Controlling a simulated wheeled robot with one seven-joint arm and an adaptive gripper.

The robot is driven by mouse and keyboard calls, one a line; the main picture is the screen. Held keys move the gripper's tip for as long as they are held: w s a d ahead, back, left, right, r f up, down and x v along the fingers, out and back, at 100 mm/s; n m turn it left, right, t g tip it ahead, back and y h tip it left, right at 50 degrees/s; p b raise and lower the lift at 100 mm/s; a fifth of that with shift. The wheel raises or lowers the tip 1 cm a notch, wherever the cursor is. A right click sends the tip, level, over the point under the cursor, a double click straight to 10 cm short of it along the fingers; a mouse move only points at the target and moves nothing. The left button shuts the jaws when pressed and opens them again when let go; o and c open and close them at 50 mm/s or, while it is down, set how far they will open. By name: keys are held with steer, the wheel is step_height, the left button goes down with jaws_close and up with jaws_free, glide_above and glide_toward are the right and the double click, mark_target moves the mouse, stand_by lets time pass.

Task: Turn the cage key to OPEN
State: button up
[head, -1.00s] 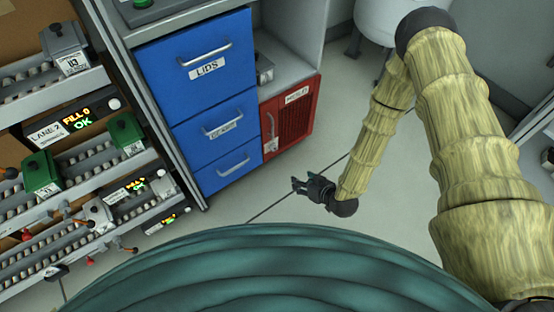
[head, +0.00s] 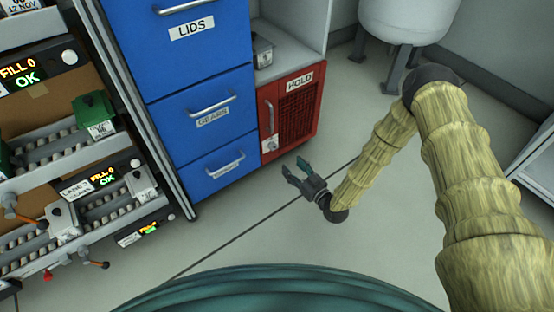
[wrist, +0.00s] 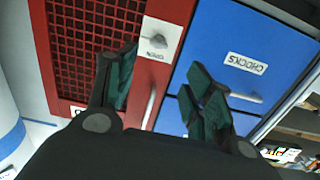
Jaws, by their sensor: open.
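The red cage (head: 303,122) marked HOLD stands low at the right of the blue drawers. Its small grey key sits on a white plate (head: 270,145) at the door's lower left. In the wrist view the key (wrist: 157,43) shows on the plate, with OPEN printed beside it. Which way the key is turned I cannot tell. My gripper (head: 294,167) is open and empty, in front of the cage and a little below the key in the head view. In the wrist view my gripper (wrist: 163,66) has its fingers spread either side below the key, apart from it.
Blue drawers (head: 205,75) stand left of the cage; one reads CHOCKS (wrist: 245,63) in the wrist view. A vertical door handle (head: 271,117) is close above the key plate. Roller lanes (head: 50,150) fill the left. A white tank (head: 405,18) stands behind.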

steer(key=b+x, duration=0.5)
steer(key=x, duration=0.6)
steer(key=shift+w+t, duration=0.3)
steer(key=shift+w, duration=0.05)
steer(key=shift+f, duration=0.1)
steer(key=c, duration=1)
